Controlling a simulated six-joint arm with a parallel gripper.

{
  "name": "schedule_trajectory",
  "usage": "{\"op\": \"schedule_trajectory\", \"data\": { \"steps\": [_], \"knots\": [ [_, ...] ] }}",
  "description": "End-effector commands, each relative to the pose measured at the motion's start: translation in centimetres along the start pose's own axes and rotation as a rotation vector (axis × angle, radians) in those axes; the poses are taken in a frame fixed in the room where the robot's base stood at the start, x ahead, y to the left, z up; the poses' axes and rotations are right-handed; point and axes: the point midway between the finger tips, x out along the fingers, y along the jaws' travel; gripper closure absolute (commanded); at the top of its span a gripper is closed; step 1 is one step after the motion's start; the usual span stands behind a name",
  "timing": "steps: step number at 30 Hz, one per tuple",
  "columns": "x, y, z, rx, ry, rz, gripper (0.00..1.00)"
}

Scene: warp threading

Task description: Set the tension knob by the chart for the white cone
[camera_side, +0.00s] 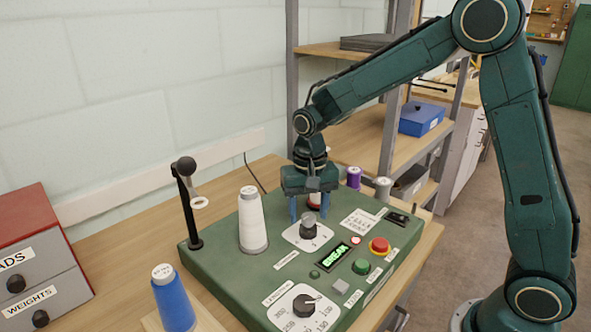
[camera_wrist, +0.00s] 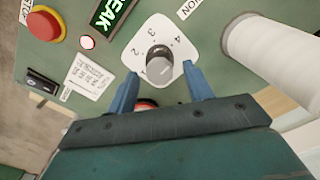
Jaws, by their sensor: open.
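The tension knob (camera_side: 308,226) is a grey round knob on a white dial plate with numbers, on top of the green machine. It also shows in the wrist view (camera_wrist: 159,62), with 1 to 4 around it; I cannot read its pointer setting. My gripper (camera_side: 309,212) points down over the knob, its blue fingers apart on either side; no contact is clear. In the wrist view, my open gripper (camera_wrist: 160,72) frames the knob. The white cone (camera_side: 252,222) stands upright left of the knob. The chart (camera_side: 361,222) is a small white card right of it; its text is too small to read.
A green display (camera_side: 336,257) reads BREAK. A red button (camera_side: 379,245), a green button (camera_side: 361,267) and a second dial (camera_side: 304,305) sit on the panel. Purple (camera_side: 354,177) and grey spools (camera_side: 383,188) stand behind.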

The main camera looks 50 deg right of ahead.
Motion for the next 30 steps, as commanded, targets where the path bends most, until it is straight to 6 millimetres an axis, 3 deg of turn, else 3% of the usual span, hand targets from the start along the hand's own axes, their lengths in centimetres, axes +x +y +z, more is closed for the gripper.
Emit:
{"op": "schedule_trajectory", "data": {
  "steps": [8,12,15,30],
  "knots": [
    [0.07,0.01,0.0,0.0,0.0,0.0,0.51],
    [0.06,0.01,0.01,0.0,0.0,0.0,0.78],
    [0.05,0.0,0.01,0.0,0.0,0.0,0.94],
    [0.02,-0.03,-0.02,-0.093,0.001,-0.001,0.93]
  ]
}}
